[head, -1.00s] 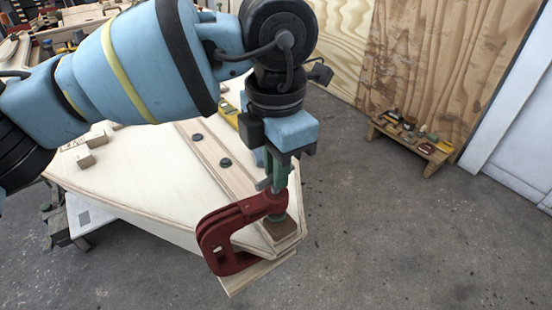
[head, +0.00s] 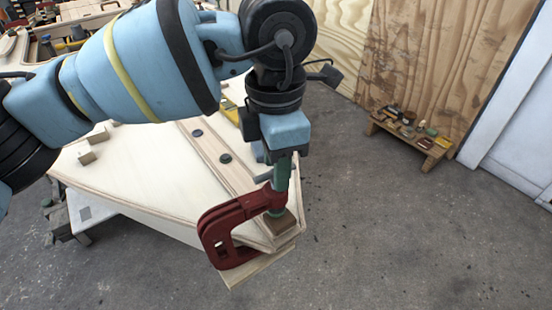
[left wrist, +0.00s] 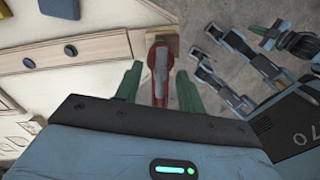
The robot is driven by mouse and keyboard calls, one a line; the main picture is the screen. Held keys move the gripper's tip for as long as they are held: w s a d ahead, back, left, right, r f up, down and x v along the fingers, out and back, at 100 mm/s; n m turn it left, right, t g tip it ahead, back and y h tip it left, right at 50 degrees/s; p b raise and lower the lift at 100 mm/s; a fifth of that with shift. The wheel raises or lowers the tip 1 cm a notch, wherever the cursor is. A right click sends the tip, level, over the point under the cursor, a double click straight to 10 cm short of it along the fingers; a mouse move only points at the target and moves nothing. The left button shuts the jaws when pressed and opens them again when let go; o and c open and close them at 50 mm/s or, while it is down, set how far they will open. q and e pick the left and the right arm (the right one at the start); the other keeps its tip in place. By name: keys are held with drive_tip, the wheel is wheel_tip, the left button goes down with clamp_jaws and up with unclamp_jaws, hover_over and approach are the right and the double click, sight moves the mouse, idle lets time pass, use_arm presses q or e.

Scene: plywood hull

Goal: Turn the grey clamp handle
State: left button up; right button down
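The red C-clamp (head: 216,236) is fixed over the pointed corner of the plywood hull panel (head: 135,185), with wood blocks above and below. A short bit of the grey clamp handle (head: 263,178) sticks out to the left of my left gripper (head: 281,180). This gripper points down over the clamp's screw, and its green fingers hide the rest of the handle. In the left wrist view, the green fingers (left wrist: 158,88) stand apart on either side of the red clamp (left wrist: 161,50), with gaps at both sides.
Wood blocks (head: 86,158) and a yellow level lie on the panel. A low wooden bench (head: 408,141) with small items stands by the plywood wall (head: 440,65). The grey floor (head: 400,240) right of the clamp is clear.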

use_arm(q)
wheel_tip(320, 180, up, 7)
drive_tip(key=shift+r, duration=0.4)
idle(0.4)
